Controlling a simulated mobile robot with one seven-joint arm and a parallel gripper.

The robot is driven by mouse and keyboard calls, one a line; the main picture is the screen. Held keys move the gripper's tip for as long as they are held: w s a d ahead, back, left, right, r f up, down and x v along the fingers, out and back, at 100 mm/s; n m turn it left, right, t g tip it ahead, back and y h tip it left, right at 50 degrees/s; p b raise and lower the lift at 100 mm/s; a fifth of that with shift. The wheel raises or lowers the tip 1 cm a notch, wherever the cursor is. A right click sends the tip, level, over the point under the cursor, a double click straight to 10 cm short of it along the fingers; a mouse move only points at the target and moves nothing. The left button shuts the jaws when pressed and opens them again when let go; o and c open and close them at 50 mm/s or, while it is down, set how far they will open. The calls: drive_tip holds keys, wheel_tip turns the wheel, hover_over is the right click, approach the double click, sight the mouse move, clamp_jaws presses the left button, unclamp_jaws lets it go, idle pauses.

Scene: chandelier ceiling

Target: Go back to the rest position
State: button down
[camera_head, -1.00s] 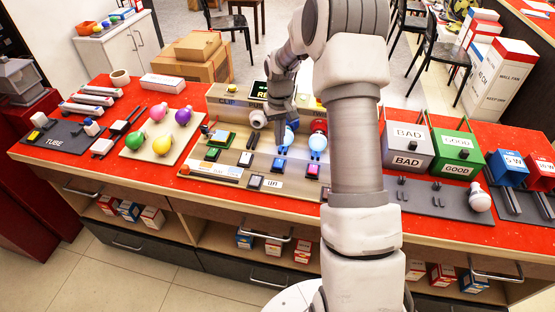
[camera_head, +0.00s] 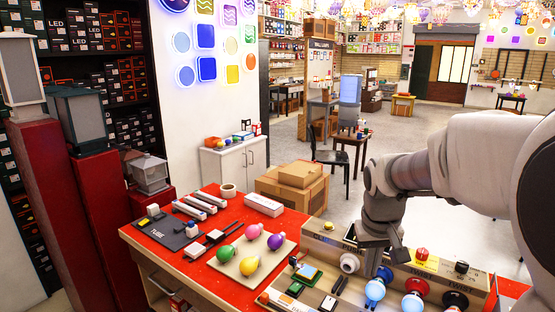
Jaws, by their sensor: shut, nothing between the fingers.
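My gripper (camera_head: 371,270) is at the right of the head view, pointing down in front of the sloped back panel of the beige test board (camera_head: 335,243). It is shut and holds nothing. A light blue bulb (camera_head: 375,290) stands just below it on the board; whether the fingertips touch it I cannot tell. My pale arm comes in from the right edge and hides part of the room and the board's far side.
The red counter (camera_head: 205,270) carries a tray with several coloured bulbs (camera_head: 253,266), a dark TUBE mat (camera_head: 165,232) and white boxes. Cardboard boxes (camera_head: 295,185) stand behind it. Dark red pedestals with lanterns (camera_head: 150,172) are at the left. Open floor lies beyond.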

drive_tip(key=s+a+r+t, duration=0.1)
drive_tip(key=s+a+r, duration=0.1)
drive_tip(key=s, duration=0.7)
drive_tip(key=s+a+r+t+y, duration=0.1)
drive_tip(key=s+a+r+t, duration=0.1)
drive_tip(key=s, duration=0.8)
drive_tip(key=shift+s+a+r, duration=0.25)
drive_tip(key=shift+a+r, duration=0.35)
drive_tip(key=shift+r, duration=0.15)
